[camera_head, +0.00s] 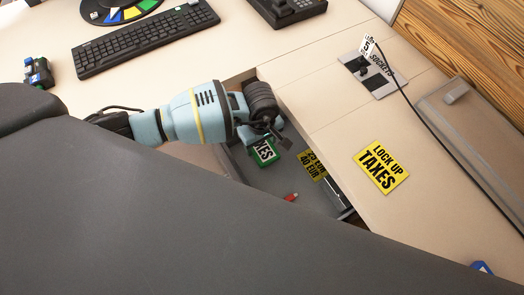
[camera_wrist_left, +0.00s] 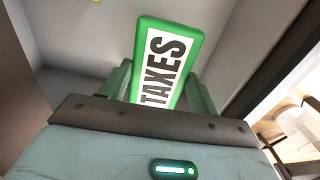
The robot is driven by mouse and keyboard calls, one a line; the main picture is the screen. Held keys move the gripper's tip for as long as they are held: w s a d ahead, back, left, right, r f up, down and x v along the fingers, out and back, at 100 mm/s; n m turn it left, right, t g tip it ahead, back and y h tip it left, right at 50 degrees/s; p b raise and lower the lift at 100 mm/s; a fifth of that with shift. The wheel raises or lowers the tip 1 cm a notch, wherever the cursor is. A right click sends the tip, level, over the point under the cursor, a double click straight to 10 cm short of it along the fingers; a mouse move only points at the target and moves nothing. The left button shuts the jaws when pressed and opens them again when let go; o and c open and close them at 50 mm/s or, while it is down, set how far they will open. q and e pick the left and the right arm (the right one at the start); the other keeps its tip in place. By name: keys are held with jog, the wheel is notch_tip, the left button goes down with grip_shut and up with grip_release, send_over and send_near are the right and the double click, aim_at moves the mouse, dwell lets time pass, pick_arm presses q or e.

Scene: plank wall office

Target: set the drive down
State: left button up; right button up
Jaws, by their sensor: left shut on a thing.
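The drive (camera_head: 265,152) is a green block with a white label reading TAXES. In the left wrist view the drive (camera_wrist_left: 168,60) stands out from between the fingers. My left gripper (camera_head: 270,136) is shut on it and reaches into an open desk drawer (camera_head: 268,180) with a grey inside. I cannot tell whether the drive touches the drawer floor. A yellow sign (camera_head: 381,167) reading LOCK UP TAXES lies on the desk, right of the drawer. My right gripper is not in view.
A yellow price label (camera_head: 313,165) and a small red object (camera_head: 291,197) are in the drawer. A socket plate (camera_head: 372,75) with a dark cable is on the desk behind. A keyboard (camera_head: 145,38) and a dark green-and-blue object (camera_head: 39,73) are at the left.

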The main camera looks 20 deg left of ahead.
aim_at(261, 152)
pick_arm(q)
jog(key=shift+f, duration=0.8)
jog(key=shift+f+b, duration=0.4)
jog(key=shift+f, duration=1.75)
jog(key=shift+f, duration=0.15)
jog(key=o, duration=1.1)
notch_tip(261, 152, up, 12)
jog(key=shift+r+p, duration=0.15)
jog(key=shift+p, duration=0.65)
